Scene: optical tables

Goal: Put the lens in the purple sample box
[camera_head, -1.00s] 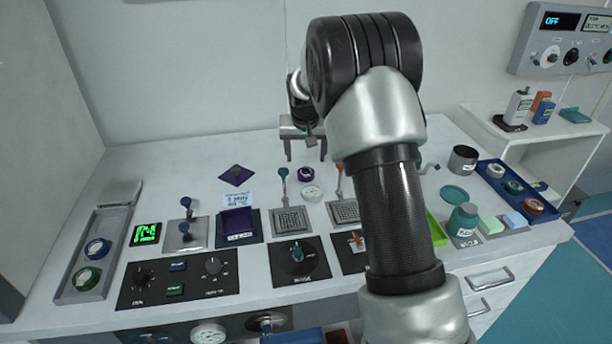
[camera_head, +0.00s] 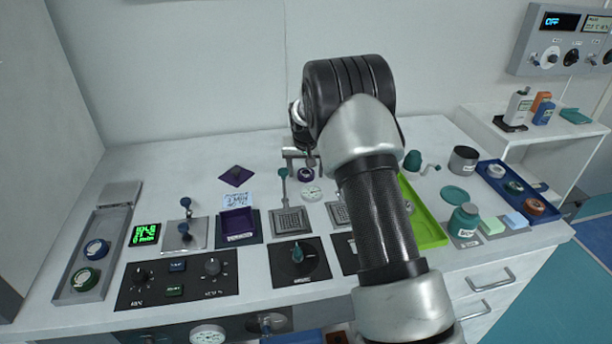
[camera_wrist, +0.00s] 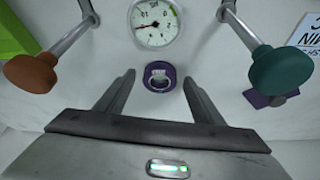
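A small purple-rimmed round piece (camera_head: 305,174), which looks like the lens, lies on the bench behind a white dial gauge (camera_head: 312,192). In the wrist view the lens (camera_wrist: 158,86) sits between and just ahead of my two fingers. My gripper (camera_wrist: 159,76) is open and empty, above the lens; the height gap is hard to judge. In the head view my gripper (camera_head: 300,158) is partly hidden by my arm. The purple sample box (camera_head: 237,224) stands open on a dark mat, left of the lens. A flat purple piece with a knob, like its lid (camera_head: 237,176), lies behind it.
Two upright-handled tools flank the gripper in the wrist view, one orange-tipped (camera_wrist: 32,73) and one teal-tipped (camera_wrist: 281,70). A perforated plate (camera_head: 291,221) lies in front of the gauge. A green tray (camera_head: 428,226) lies to the right, partly behind my arm.

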